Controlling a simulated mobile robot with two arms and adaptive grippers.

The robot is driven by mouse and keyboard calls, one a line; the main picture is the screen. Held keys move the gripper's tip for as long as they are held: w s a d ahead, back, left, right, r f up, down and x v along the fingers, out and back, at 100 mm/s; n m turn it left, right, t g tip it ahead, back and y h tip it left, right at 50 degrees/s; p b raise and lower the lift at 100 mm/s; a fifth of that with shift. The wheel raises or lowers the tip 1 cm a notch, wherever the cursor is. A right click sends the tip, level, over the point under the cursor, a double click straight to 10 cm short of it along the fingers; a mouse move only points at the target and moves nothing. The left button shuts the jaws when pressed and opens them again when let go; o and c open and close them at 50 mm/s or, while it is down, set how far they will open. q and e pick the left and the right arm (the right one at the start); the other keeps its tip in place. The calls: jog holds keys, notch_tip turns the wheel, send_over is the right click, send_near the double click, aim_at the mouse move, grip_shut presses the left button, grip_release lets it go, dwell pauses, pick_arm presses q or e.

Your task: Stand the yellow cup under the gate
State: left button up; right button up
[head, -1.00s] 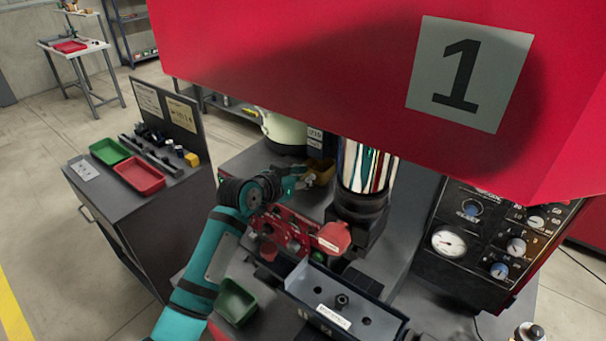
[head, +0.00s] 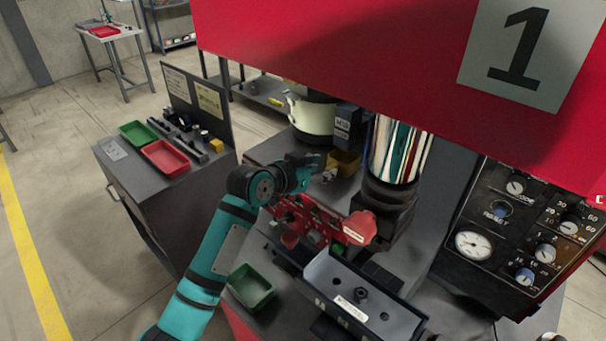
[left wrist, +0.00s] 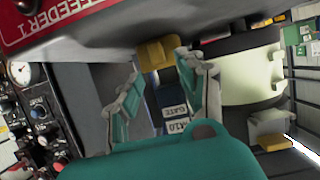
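The yellow cup (head: 345,162) stands on the grey machine top, in front of the dark block (head: 346,127) with the M10 gate label. It also shows in the left wrist view (left wrist: 157,52), just beyond my fingertips. I cannot tell whether it is directly under the gate. My left gripper (head: 318,166) is to the left of the cup in the head view. In the left wrist view my left gripper (left wrist: 160,64) has its two fingers apart, with nothing clearly held between them. The cup's lower part is partly hidden. My right gripper is not in view.
A cream bowl (head: 311,117) stands behind the gripper. A red fixture (head: 310,222) and a grey tray (head: 350,290) lie in front. A striped shiny cylinder (head: 398,150) stands right of the cup. A red cover (head: 330,50) hangs above. A green bin (head: 250,287) is at front left.

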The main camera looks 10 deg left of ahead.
pick_arm(q)
jog(key=b+v, duration=0.1)
jog(key=v, duration=0.7)
jog(key=shift+s+a+b, duration=0.2)
jog(key=shift+s+b, duration=0.05)
jog(key=shift+b, duration=0.1)
